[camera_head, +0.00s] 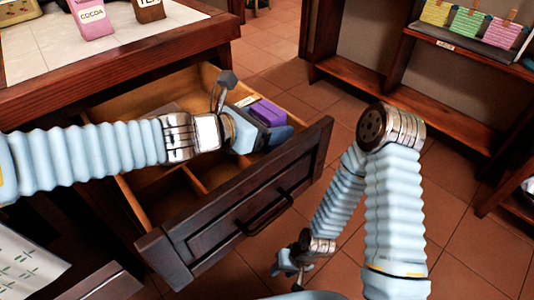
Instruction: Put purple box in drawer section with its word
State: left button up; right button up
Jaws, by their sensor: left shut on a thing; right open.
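The wooden drawer (235,205) is pulled out below the counter, with dividers making sections inside. The purple box (268,111) is at the drawer's far right section. My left gripper (262,128) reaches over the drawer from the left and is shut on the purple box, its dark fingers hiding part of it. I cannot tell whether the box touches the drawer floor. No word on the box or on the sections can be read. My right gripper (291,263) is open and empty, low in front of the drawer's right side.
A pink COCOA box (91,17) and a brown box (149,8) stand on the tiled counter (50,50). A shelf unit (455,105) at the right holds several clipped colored cards. Tiled floor (300,85) is clear between drawer and shelf.

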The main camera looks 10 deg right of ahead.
pick_arm(q)
jog(key=shift+f+b, duration=1.45)
jog(key=shift+f, duration=0.95)
pick_arm(e)
jog(key=shift+w+d+f, duration=0.1)
jog(key=shift+d+f, duration=0.1)
jog(key=shift+f, duration=0.4)
jog(key=shift+w+d+f, duration=0.1)
jog(key=shift+d+f, duration=0.1)
jog(key=shift+f, duration=0.4)
jog(key=shift+w+d+f, duration=0.1)
jog(key=shift+d+f, duration=0.1)
jog(key=shift+f, duration=0.4)
pick_arm(q)
jog(key=shift+f, duration=0.2)
jog(key=o, duration=1.1)
jog(key=shift+r, duration=0.3)
jog(key=p+v, duration=0.5)
jog(key=v, duration=0.7)
jog(key=shift+f, duration=0.15)
pick_arm(e)
jog(key=shift+s+a+r, duration=0.15)
jog(key=shift+a+r, duration=0.15)
jog(key=shift+r, duration=0.55)
jog(key=shift+s+a+r, duration=0.1)
jog(key=shift+a+r, duration=0.15)
jog(key=shift+r, duration=0.6)
jog(key=shift+s+a+r, duration=0.15)
jog(key=shift+a+r, duration=0.15)
jog(key=shift+r, duration=0.55)
